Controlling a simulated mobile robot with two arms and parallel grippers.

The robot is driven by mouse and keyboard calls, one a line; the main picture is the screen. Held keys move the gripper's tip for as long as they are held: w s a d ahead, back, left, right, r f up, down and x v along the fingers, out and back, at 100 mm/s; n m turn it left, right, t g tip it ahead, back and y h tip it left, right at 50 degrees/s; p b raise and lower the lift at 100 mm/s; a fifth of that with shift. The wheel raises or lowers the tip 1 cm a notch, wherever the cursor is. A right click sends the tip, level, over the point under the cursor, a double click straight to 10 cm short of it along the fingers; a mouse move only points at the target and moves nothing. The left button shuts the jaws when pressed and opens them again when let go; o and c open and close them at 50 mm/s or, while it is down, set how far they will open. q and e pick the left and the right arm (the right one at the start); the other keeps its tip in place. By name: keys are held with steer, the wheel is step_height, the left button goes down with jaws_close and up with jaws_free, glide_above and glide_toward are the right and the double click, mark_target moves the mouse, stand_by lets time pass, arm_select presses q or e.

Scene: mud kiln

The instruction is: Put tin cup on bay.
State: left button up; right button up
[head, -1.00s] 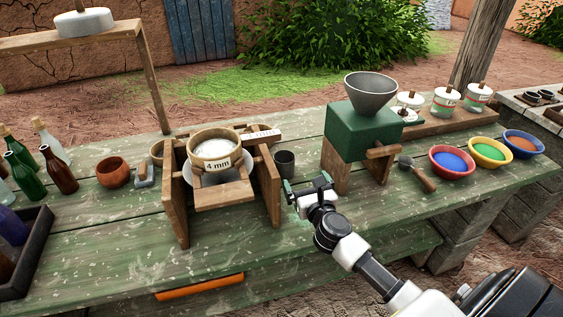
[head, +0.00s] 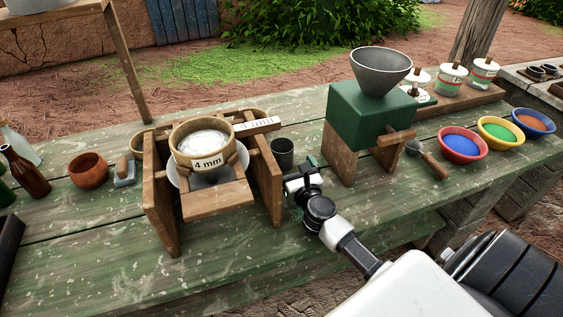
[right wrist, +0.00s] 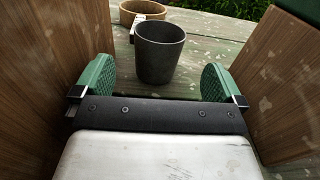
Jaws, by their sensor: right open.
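The tin cup (head: 283,153) is a dark grey, upright cup on the green bench, between the wooden sieve stand and the green mill. My right gripper (head: 299,170) is just in front of it. In the right wrist view the tin cup (right wrist: 159,53) stands ahead, between the lines of the two green finger pads (right wrist: 157,82). The pads are spread wide and do not touch the cup. No part of the scene is plainly marked as the bay. My left gripper is not in view.
The sieve stand (head: 163,211), holding a 4 mm sieve (head: 217,159), is close on the left. The green mill (head: 368,115) on wooden legs is close on the right. A small brown pot (right wrist: 143,10) is behind the cup. Pigment bowls (head: 462,157) are farther right.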

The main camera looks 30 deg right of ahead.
mark_target(286, 159)
step_height(286, 159, down, 2)
steer(key=shift+f+b, duration=0.15)
steer(key=shift+b, duration=0.15)
steer(key=shift+w+d+r+p, duration=0.15)
steer(key=shift+w+r+p, duration=0.15)
steer(key=shift+w+r, duration=0.2)
steer(key=shift+w+d+f, duration=0.1)
steer(key=shift+w+d, duration=0.05)
steer(key=shift+w, duration=0.45)
steer(key=x, duration=0.5)
steer(key=shift+w+b, duration=0.25)
steer(key=shift+b, duration=0.15)
steer(key=shift+c, duration=0.3)
steer(key=c, duration=1)
